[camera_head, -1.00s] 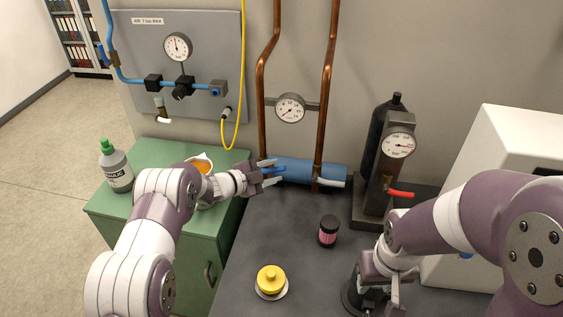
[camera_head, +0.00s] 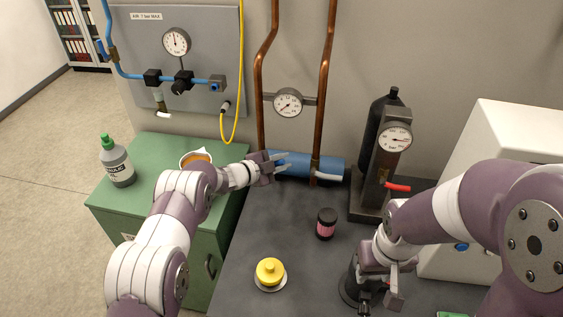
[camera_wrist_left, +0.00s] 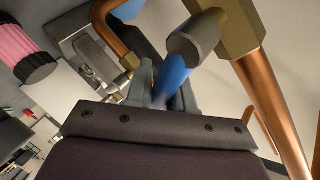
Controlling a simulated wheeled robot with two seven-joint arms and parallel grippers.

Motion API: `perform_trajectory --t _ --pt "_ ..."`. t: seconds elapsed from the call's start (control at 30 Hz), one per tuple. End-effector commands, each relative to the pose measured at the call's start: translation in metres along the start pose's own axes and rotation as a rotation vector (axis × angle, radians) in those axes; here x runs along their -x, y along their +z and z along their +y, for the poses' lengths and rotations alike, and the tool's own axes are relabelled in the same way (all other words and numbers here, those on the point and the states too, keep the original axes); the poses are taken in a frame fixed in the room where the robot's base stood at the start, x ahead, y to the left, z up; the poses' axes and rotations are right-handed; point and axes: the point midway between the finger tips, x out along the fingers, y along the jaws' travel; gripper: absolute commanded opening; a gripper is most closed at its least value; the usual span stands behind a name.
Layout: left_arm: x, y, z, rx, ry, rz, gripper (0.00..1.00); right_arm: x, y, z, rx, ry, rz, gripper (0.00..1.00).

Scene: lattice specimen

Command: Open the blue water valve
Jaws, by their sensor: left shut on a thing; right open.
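A blue valve lever (camera_wrist_left: 171,77) shows in the left wrist view between my left gripper's fingers (camera_wrist_left: 166,88), which are shut on it. It reaches up to a grey-brown round fitting (camera_wrist_left: 195,38) beside a brass fitting on a copper pipe. In the head view my left gripper (camera_head: 279,162) is at the left copper pipe (camera_head: 261,110), in front of the left end of a blue cylinder (camera_head: 330,166). The gripper hides most of the blue lever there. A white lever (camera_head: 326,177) sits at the right copper pipe. My right gripper (camera_head: 378,287) is open and empty above the dark bench.
A pressure gauge (camera_head: 288,102) is fixed between the pipes. On the bench are a black-and-pink jar (camera_head: 326,223), a yellow-topped object (camera_head: 270,272) and a dark stand with a red lever (camera_head: 397,187). A bottle (camera_head: 117,163) and an orange-filled bowl (camera_head: 196,158) stand on the green cabinet (camera_head: 150,160).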

Motion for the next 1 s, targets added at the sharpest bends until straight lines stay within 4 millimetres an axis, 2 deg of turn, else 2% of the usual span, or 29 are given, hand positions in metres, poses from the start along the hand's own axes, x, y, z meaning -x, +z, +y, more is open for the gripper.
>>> perform_trajectory --t 0.27,0.7,1.0 --pt "0.002 0.002 -0.001 0.074 -0.04 0.06 0.0 -0.028 0.003 0.0 0.0 0.0 0.0 0.43" --pt "0.015 -0.001 -0.02 0.31 -0.164 0.238 0.0 -0.09 0.011 0.0 0.0 0.0 0.0 0.43" --pt "0.022 -0.003 -0.03 0.418 -0.217 0.318 0.0 -0.113 0.013 0.0 0.0 0.0 0.0 0.43"
